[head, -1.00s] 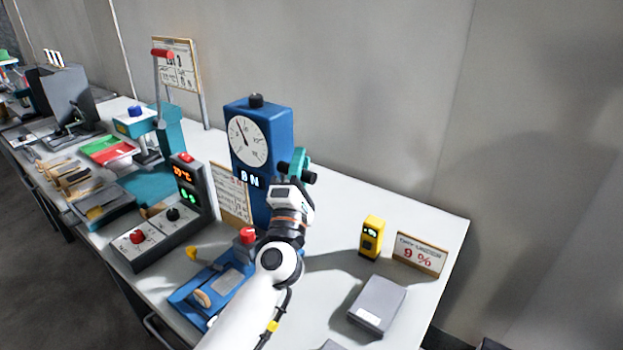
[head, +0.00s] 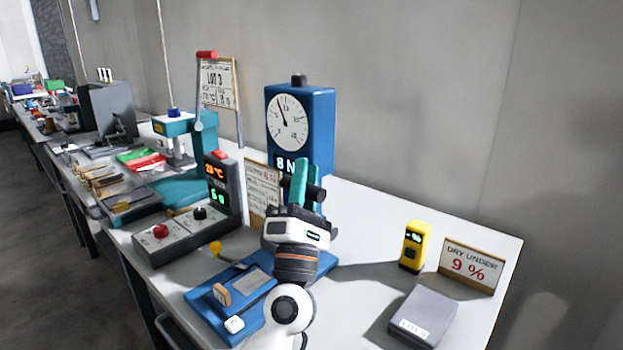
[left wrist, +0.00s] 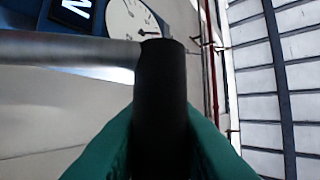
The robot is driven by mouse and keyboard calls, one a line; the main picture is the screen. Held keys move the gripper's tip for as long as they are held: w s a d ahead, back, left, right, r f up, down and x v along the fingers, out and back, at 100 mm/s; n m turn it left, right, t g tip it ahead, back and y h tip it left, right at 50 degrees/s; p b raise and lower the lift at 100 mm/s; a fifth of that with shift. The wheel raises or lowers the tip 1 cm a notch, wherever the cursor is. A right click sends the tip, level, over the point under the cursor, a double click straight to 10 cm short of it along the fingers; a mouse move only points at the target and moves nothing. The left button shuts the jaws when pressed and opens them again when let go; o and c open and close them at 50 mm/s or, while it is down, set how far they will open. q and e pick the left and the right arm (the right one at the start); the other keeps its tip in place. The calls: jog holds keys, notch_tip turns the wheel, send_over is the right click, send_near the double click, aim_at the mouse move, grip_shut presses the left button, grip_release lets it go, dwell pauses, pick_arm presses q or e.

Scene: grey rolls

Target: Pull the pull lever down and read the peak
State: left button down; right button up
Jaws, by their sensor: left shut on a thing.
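The blue force gauge (head: 318,118) stands upright on the bench, with a round white dial (head: 288,122) and a digital window (head: 284,162) that appears to read 8 N. The dial needle points up and slightly left. My left gripper (head: 301,182) has teal fingers shut on the black grip of the pull lever (head: 316,194), just below and right of the window. In the left wrist view the black grip (left wrist: 162,90) sits between the teal fingers, with a grey metal rod (left wrist: 70,48) running left from it. My right gripper is not in view.
A blue base (head: 208,302) lies below my gripper. A grey control box (head: 222,180) stands left, near a red-handled lever (head: 206,55). A yellow meter (head: 414,247), a grey block (head: 420,315) and a 9 % sign (head: 468,266) are to the right.

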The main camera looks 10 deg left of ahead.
pick_arm(q)
jog(key=s+a+f, duration=0.1)
jog(key=s+a+f+b, duration=0.1)
jog(key=s+f, duration=0.1)
jog(key=s+a+f, duration=0.1)
jog(key=f, duration=0.1)
jog(key=shift+s+f+b, duration=0.15)
jog(key=shift+b, duration=0.25)
jog(key=shift+s+a+f, duration=0.1)
jog(key=shift+s+f, duration=0.05)
jog(key=shift+f, duration=0.15)
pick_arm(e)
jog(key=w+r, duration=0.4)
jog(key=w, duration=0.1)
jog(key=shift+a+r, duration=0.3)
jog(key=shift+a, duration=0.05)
